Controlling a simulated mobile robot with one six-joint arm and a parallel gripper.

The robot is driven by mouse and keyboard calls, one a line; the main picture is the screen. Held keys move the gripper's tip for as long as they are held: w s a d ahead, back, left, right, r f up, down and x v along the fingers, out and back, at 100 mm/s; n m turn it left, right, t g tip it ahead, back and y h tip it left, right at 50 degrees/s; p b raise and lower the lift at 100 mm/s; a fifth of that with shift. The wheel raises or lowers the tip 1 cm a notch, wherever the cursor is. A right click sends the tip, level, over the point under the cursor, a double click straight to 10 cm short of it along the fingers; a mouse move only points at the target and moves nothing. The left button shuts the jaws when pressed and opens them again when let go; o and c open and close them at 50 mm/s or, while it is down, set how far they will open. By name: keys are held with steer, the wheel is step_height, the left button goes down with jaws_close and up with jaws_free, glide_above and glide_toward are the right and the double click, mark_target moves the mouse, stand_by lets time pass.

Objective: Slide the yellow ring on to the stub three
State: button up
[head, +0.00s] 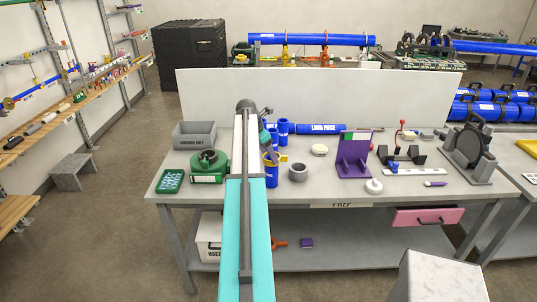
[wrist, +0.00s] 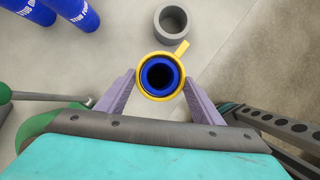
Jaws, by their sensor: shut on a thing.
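The yellow ring (wrist: 181,50) has a tab pointing up and right in the wrist view. It encircles the dark-bored blue stub (wrist: 158,64), seen from above. My gripper (wrist: 160,78) is shut on the ring, a finger on each side. In the head view the ring's tab (head: 283,158) shows near the top of the front blue stub (head: 271,178), which stands upright on the bench. My arm hides much of both. How far down the ring sits is unclear. Two other blue stubs (wrist: 75,10) stand behind; their lettering is only partly readable.
A grey round collar (head: 298,172) stands close right of the front stub. A green round tool (head: 208,166) and grey bin (head: 194,134) are to the left. A purple bracket (head: 353,160) is to the right. A white panel (head: 330,95) closes the bench's back.

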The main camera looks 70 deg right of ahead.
steer(key=shift+f+b, duration=0.35)
steer(key=shift+f, duration=1)
stand_by(0.3)
steer(key=o, duration=1.1)
steer(key=shift+r, duration=0.1)
steer(key=b+v, duration=0.4)
steer(key=v, duration=0.9)
steer(key=shift+r+b, duration=0.25)
steer(key=shift+b, duration=0.15)
steer(key=shift+w+a, duration=0.1)
steer(key=shift+w, duration=0.05)
